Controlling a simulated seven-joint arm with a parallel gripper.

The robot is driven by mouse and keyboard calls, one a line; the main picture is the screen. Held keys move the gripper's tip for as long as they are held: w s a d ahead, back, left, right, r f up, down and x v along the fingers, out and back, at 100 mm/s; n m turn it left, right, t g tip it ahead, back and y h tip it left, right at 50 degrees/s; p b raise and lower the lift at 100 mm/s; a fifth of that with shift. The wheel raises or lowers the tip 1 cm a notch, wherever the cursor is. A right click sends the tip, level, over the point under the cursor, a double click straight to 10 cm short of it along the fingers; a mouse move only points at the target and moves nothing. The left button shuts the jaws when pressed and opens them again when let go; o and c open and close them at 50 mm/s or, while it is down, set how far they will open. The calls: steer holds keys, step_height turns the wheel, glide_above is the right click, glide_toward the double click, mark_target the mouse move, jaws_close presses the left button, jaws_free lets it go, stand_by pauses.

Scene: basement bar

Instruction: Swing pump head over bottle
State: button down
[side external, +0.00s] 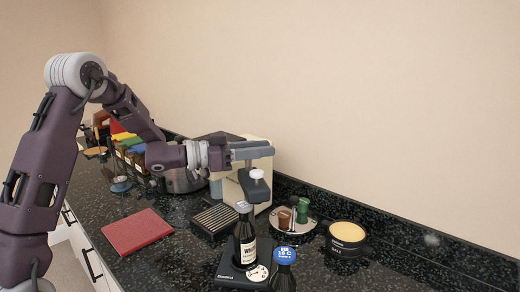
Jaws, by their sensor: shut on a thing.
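A dark bottle (245,239) with a pale label stands upright on a black base with a round gauge (257,273) at the front of the counter. The grey pump head (259,188), topped by a white knob (257,174), is above the bottle and slightly right of its top in the picture. My gripper (264,149) reaches in from the left, its fingers close together just above the knob. It is shut on part of the pump head, but the fingers hide the contact point. The pump's support is not clearly visible.
A cream appliance (229,190) stands close behind. A ribbed black box (213,221) is left of the bottle, and a blue-capped bottle (284,257) is at its right front. A round tray (285,224) and yellow-topped tin (346,233) are right. A red mat (137,231) lies left.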

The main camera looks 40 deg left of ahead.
steer(key=shift+r, duration=0.15)
steer(key=c, duration=1.1)
jaws_free()
step_height(320, 180, up, 10)
